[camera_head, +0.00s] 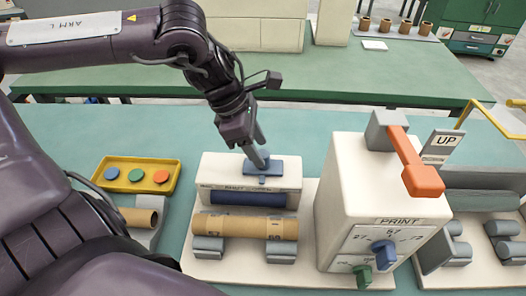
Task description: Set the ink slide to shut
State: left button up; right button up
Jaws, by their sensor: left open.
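The ink slide (264,178) is a small blue piece on top of a white block (210,172). Lettering on the block's front edge below it seems to read SHUT at the left; the rest is partly unclear. My left gripper (259,158) comes down from above with its fingers at the slide. It is open. Whether the fingers touch the slide, or stand around its knob, I cannot tell. The fingers hide part of the slide. My right gripper is not in view.
A cardboard tube (245,226) lies on grey cradles before the block. Right stands a white PRINT housing (345,190) with an orange-ended lever (418,172) and blue and green knobs. A yellow tray (136,175) with coloured discs is at left. Green table shows left of the block.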

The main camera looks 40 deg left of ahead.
aim_at(262, 153)
pick_arm(q)
jog(key=shift+x, duration=1.8)
jog(key=shift+w+a, duration=0.1)
grip_shut()
